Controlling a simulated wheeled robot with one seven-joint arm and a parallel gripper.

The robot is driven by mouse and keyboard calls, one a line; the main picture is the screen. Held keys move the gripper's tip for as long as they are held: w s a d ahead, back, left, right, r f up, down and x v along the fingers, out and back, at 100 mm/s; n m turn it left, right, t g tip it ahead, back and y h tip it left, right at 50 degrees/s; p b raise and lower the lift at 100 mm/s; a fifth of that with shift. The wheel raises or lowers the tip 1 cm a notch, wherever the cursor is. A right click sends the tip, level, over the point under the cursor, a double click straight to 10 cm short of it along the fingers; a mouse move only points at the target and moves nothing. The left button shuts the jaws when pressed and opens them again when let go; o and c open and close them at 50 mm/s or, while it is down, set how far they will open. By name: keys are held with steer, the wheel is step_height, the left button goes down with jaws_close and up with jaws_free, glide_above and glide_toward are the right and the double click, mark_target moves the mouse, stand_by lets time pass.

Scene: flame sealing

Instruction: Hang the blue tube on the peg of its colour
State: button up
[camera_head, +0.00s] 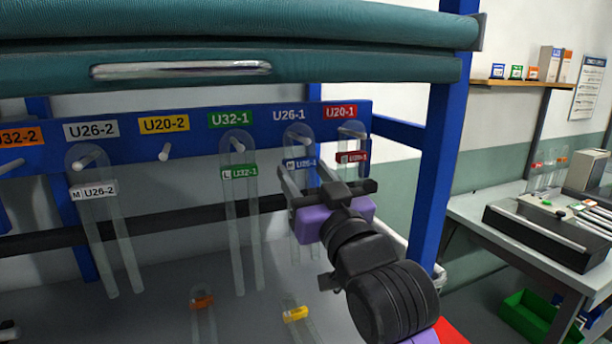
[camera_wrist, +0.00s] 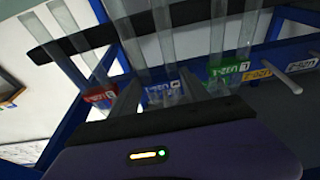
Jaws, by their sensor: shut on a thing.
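The blue tube (camera_head: 299,164) is a clear looped tube with a blue label, at the blue U26-1 peg (camera_head: 296,141) on the rack. Its rounded top surrounds the peg in the head view, and its legs hang down, partly hidden by my gripper. My gripper (camera_head: 305,172) is in front of the rack, shut on the blue tube near its label. In the wrist view the blue label (camera_wrist: 162,92) lies between the fingers of my gripper (camera_wrist: 162,88). Whether the tube's weight rests on the peg cannot be told.
The red-labelled tube (camera_head: 351,157) hangs close on the right, the green-labelled tube (camera_head: 240,172) on the left. A grey-labelled tube (camera_head: 93,191) hangs farther left. The yellow U20-2 peg (camera_head: 164,152) is bare. Orange-labelled (camera_head: 202,302) and yellow-labelled (camera_head: 295,314) tubes are below.

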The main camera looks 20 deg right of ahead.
steer(key=o, duration=1.5)
steer(key=shift+o, duration=0.3)
steer(key=o, duration=0.4)
steer(key=shift+s, duration=0.15)
steer(key=shift+r+v, duration=0.15)
steer(key=shift+v, duration=2)
steer(key=shift+r+v, duration=0.2)
steer(key=shift+v, duration=1.95)
steer(key=shift+s, duration=0.15)
